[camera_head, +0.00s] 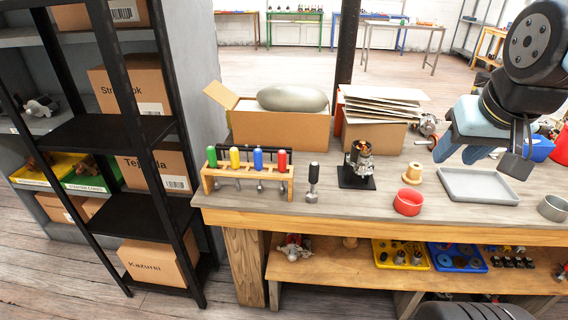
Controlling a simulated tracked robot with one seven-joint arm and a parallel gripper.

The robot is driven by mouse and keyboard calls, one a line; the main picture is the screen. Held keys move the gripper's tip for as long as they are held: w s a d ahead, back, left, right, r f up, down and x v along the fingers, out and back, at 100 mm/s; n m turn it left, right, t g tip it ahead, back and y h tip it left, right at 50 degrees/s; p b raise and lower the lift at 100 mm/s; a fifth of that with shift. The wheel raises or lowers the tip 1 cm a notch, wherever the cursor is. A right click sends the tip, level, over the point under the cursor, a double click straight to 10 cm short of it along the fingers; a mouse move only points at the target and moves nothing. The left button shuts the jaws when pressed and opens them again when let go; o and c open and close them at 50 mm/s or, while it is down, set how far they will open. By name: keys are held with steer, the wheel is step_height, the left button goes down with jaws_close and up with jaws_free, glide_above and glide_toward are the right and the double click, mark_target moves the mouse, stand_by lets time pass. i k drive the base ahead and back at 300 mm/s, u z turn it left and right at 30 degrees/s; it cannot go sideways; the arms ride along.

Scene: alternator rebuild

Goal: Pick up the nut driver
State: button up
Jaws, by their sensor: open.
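A wooden tool rack (245,177) stands at the left end of the workbench and holds upright drivers. Their handles are green (212,157), yellow (235,157), blue (258,159) and red (282,160), with metal shafts hanging below the rack. A separate black-handled tool (313,178) stands upright just right of the rack. I cannot tell from this view which of these is the nut driver. My gripper (457,156) is open and empty, above the right part of the bench, well right of the rack and apart from the tools.
An alternator part on a black base (357,166), a tan spool (412,173), a red bowl (407,202) and a grey tray (479,187) stand on the bench. Open cartons (279,131) line its back. A black shelf rack (135,130) with boxes stands to the left.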

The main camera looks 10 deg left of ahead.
mark_target(282, 155)
steer(key=z, duration=1.2)
steer(key=k, duration=1.05)
steer(key=u, duration=0.8)
steer(key=i, duration=1)
steer(key=z, duration=0.05)
